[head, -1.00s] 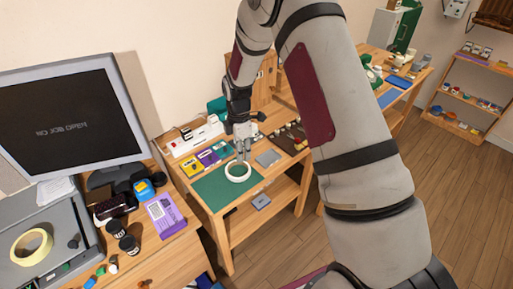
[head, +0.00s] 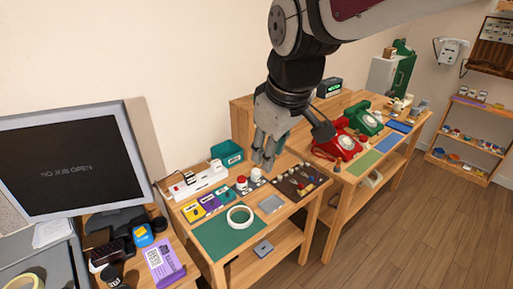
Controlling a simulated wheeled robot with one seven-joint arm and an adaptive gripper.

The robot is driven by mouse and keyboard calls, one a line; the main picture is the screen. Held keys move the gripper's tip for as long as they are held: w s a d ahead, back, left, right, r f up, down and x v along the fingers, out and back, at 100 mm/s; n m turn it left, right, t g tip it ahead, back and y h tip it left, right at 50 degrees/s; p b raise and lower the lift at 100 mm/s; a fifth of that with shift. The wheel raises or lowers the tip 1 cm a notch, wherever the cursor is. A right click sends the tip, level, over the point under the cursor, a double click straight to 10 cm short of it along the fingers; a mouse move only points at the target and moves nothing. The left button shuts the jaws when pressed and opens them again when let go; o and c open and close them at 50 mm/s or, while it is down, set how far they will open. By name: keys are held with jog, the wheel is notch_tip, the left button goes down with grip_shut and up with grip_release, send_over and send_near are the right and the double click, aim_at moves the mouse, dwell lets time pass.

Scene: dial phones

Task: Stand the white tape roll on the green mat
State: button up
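The white tape roll (head: 229,223) is a pale ring lying flat on the green mat (head: 222,245), towards the mat's upper right part. The mat lies on the near left of the wooden workbench. My gripper (head: 265,164) is raised above the back of the bench, up and to the right of the roll and apart from it. Its fingers point down. No object shows in them, but their gap is too unclear to tell open from shut.
Yellow and purple boxes (head: 193,211) and a white power strip (head: 199,181) sit behind the mat. A grey square (head: 271,204) lies right of it. Red (head: 340,146) and green (head: 366,123) phones stand farther right. A monitor (head: 68,158) stands at left.

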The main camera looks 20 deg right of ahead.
jog(key=s+r+m+t, duration=0.1)
jog(key=s+m, duration=0.4)
jog(key=s, duration=0.6)
jog(key=shift+a+r+t, duration=0.2)
jog(key=shift+r+t, duration=0.1)
jog(key=shift+r, duration=0.15)
jog(key=shift+s, duration=0.1)
